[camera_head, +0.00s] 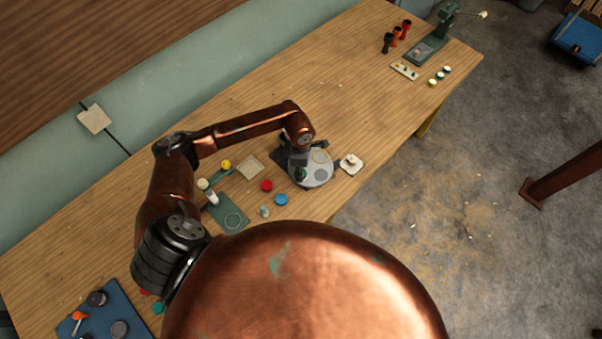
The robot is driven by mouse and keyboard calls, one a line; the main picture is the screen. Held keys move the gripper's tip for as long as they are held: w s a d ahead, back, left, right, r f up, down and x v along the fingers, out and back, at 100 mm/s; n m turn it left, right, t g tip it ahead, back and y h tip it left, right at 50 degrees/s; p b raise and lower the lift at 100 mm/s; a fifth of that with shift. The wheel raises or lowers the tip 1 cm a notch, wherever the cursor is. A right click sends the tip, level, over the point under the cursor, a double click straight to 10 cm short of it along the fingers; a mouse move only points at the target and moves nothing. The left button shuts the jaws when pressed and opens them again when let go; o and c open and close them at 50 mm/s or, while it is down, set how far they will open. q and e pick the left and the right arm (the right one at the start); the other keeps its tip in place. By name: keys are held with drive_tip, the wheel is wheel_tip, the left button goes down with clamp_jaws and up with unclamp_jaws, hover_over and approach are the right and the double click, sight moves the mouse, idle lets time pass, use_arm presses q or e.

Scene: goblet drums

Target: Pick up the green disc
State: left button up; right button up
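My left arm comes in from the left, and my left gripper (300,168) points down over the left part of a round grey plate (324,180). A small dark green patch (301,175), perhaps the green disc, shows at the fingertips; whether it is gripped or only lies below them, I cannot tell. The gripper hides most of that spot. A teal-green round piece (158,307) also shows at the lower left, next to a blue mat. My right gripper is not in view.
A red disc (267,186) and a blue disc (281,200) lie left of the plate. A yellow disc (226,165) lies by a green stand (234,219). The far table (340,60) is mostly clear.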

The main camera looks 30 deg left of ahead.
use_arm(q)
drive_tip(key=shift+c, duration=1.2)
drive_tip(key=shift+r, duration=0.15)
